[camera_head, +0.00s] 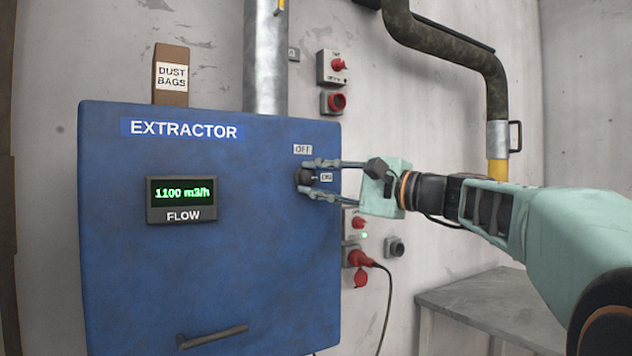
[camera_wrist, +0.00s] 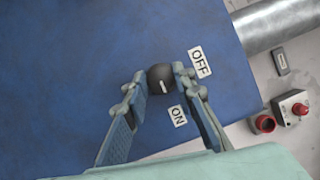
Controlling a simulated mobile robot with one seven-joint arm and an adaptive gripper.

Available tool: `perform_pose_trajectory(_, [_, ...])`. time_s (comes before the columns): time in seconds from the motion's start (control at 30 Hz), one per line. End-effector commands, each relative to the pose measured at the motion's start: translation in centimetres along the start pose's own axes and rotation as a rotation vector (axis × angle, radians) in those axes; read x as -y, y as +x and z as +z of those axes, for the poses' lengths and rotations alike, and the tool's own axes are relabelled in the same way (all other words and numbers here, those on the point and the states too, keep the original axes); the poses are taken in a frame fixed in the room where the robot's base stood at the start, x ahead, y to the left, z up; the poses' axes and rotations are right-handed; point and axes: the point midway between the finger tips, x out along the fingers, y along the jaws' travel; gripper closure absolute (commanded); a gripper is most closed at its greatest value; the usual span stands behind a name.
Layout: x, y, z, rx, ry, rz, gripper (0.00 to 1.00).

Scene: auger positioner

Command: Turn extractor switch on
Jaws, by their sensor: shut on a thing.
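The extractor switch is a round dark knob (camera_head: 302,177) on the right part of the blue extractor cabinet (camera_head: 215,275). It also shows in the wrist view (camera_wrist: 158,78). An OFF label (camera_head: 303,149) sits above it and an ON label (camera_head: 326,177) to its right. My gripper (camera_head: 305,176) is shut on the knob, one finger above and one below it; the wrist view shows the fingers (camera_wrist: 159,74) on either side. A small white mark on the knob appears to face the ON label. The flow display (camera_head: 181,200) reads 1100 m3/h.
A metal duct (camera_head: 265,60) rises from the cabinet, beside a dust bags box (camera_head: 171,75). Red switches and sockets (camera_head: 336,67) are on the wall to the right, with a plugged cable (camera_head: 388,290) below. A grey table (camera_head: 490,310) stands at lower right.

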Motion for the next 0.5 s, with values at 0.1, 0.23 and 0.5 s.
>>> perform_pose_trajectory(0.1, [0.30,0.03,0.09,0.000,0.003,-0.007,1.00])
perform_pose_trajectory(0.23, [0.32,0.03,0.10,0.000,0.003,-0.007,1.00])
perform_pose_trajectory(0.5, [0.27,0.04,0.10,0.001,0.002,-0.006,0.60])
